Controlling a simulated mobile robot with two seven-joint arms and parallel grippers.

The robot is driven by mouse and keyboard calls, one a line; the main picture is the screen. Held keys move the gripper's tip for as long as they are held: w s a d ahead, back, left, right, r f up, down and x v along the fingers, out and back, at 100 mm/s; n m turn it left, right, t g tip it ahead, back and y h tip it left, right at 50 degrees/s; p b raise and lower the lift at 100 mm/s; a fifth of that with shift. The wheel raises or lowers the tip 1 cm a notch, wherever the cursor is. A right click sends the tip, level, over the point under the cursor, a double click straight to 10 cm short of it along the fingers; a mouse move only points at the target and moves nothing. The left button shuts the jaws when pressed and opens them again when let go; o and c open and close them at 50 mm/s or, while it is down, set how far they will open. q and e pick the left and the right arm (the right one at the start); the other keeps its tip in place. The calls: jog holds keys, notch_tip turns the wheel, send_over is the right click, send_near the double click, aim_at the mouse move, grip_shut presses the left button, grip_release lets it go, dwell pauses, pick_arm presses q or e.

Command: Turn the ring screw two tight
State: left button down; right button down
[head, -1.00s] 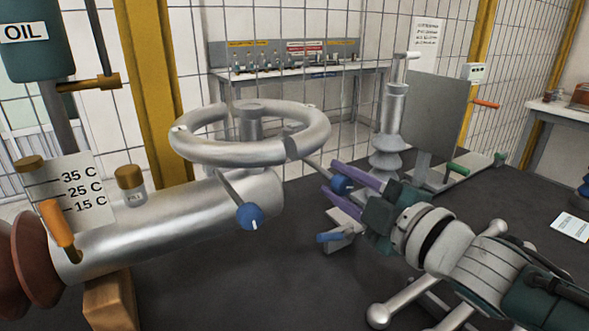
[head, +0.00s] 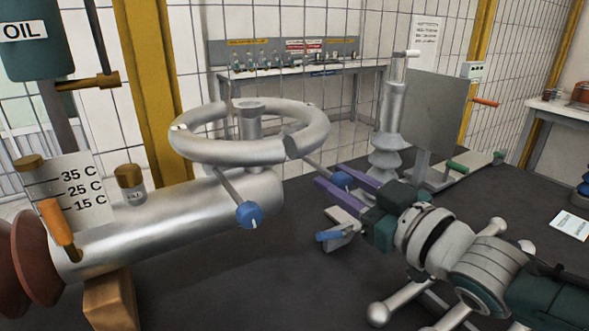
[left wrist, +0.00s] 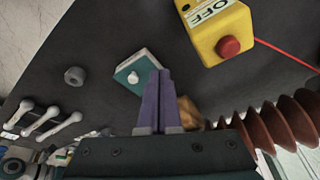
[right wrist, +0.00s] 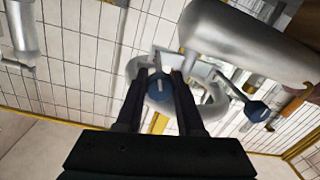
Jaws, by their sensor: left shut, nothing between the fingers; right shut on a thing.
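A split silver ring (head: 200,150) surrounds the upright post on the silver cylinder. Two ring screws with blue knobs stick out from it, and no label shows which is number two. The front knob (head: 249,214) hangs free. My right gripper (head: 337,183) is shut on the right-hand blue knob (head: 343,179); in the right wrist view this knob (right wrist: 159,86) sits between the fingertips. The screw's thread is hidden, so its depth cannot be told. My left gripper (left wrist: 157,75) is shut and empty, in the left wrist view only, over the dark table.
The silver cylinder (head: 190,215) rests on a wooden block (head: 109,300). A ribbed silver insulator (head: 389,150) and a grey panel (head: 432,115) stand behind my right gripper. A blue-handled clamp (head: 337,236) lies below it. A yellow OFF box (left wrist: 215,30) shows near my left gripper.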

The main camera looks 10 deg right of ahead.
jog(key=shift+m, duration=0.8)
jog(key=c, duration=0.5)
grip_release()
jog(key=shift+s+d, duration=0.1)
jog(key=shift+s, duration=0.15)
jog(key=p+v, duration=0.1)
jog(key=v, duration=0.8)
jog(key=shift+s+d, duration=0.1)
jog(key=shift+s, duration=0.05)
